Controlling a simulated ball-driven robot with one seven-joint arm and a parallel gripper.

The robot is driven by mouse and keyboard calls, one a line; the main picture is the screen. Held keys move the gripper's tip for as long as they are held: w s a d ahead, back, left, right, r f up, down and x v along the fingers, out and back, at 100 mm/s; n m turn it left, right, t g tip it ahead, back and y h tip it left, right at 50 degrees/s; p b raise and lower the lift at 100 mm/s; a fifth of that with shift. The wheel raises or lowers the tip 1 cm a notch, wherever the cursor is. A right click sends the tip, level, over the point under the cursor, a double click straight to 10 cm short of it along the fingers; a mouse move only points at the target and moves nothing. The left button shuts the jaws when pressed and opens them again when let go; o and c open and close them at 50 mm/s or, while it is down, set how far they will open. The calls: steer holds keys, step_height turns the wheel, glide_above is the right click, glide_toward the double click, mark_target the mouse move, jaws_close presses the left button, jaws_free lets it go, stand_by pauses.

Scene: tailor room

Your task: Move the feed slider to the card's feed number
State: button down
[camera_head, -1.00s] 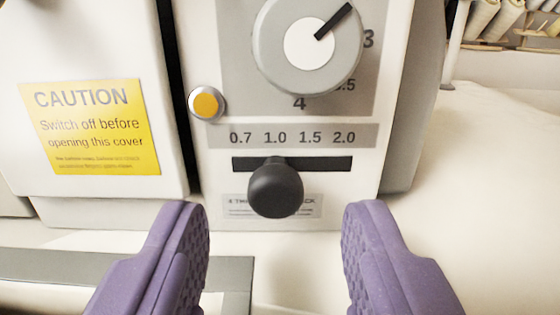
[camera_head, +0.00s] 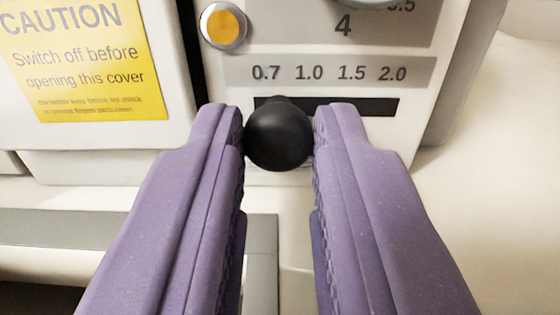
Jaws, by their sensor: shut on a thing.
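The feed slider is a round black knob (camera_head: 278,139) on the front of a white machine. Its stem sits in a dark horizontal slot (camera_head: 360,106) below a grey scale strip (camera_head: 331,72) reading 0.7, 1.0, 1.5 and 2.0. In this view the knob lies below the space between 0.7 and 1.0; its exact setting is hard to tell. My gripper (camera_head: 279,137) has purple fingers, one on each side of the knob, and is shut on it. The fingers cover part of the lower panel. No card with a feed number shows.
A round yellow button (camera_head: 223,26) is above left of the scale. A yellow caution label (camera_head: 85,60) is on the cover at left. The dial's bottom edge (camera_head: 370,3) shows at the top. A pale surface (camera_head: 500,190) is clear at right.

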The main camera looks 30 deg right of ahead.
steer(key=shift+w+a, duration=0.1)
steer(key=shift+a, duration=0.15)
steer(key=c, duration=1)
jaws_free()
steer(key=p+v, duration=0.2)
steer(key=v, duration=0.5)
steer(key=shift+s+a, duration=0.15)
steer(key=shift+s, duration=0.25)
